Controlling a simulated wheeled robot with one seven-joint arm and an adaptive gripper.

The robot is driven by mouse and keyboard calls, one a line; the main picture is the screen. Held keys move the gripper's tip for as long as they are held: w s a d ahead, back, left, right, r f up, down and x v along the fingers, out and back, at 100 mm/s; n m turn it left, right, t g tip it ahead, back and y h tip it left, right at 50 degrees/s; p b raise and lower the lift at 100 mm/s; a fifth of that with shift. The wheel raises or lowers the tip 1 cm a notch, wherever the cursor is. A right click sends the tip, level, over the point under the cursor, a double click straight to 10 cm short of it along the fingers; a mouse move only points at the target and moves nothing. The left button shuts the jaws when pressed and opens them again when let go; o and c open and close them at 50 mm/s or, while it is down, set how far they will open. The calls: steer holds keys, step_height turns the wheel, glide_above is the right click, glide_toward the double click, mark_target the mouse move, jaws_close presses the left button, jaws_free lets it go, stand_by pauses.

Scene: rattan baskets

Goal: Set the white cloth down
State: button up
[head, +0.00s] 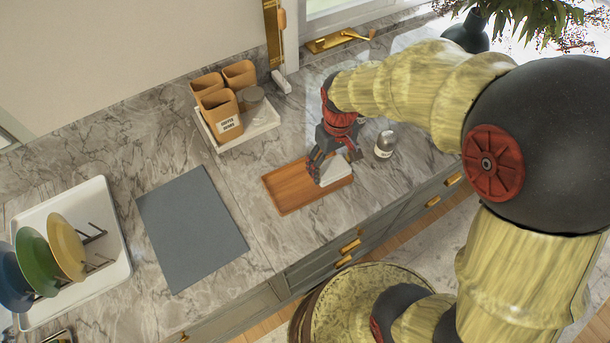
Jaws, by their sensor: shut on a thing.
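The white cloth (335,171) is a small pale block-like shape at the right end of a wooden tray (288,192) on the marble counter. My gripper (317,170) reaches down from the upper right and is shut on the cloth at its left side. The gripper hides part of the cloth. I cannot tell whether the cloth touches the tray or is held just above it.
A small jar (385,144) stands close to the right of the tray. A white tray (262,126) with brown canisters (222,112) stands behind. A grey mat (190,228) and a dish rack tray (112,232) with plates lie left. Bare counter separates the mat and wooden tray.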

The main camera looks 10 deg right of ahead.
glide_above(307, 180)
steer(key=f, duration=0.4)
steer(key=f+b, duration=0.1)
steer(key=f, duration=0.1)
steer(key=shift+s+d, duration=0.25)
steer(key=shift+d, duration=0.15)
steer(key=shift+w+a+f, duration=0.15)
steer(key=shift+a+f, duration=0.2)
steer(key=shift+f, duration=1.7)
steer(key=shift+f+b, duration=0.15)
steer(key=shift+b, duration=0.2)
steer(key=o, duration=1.1)
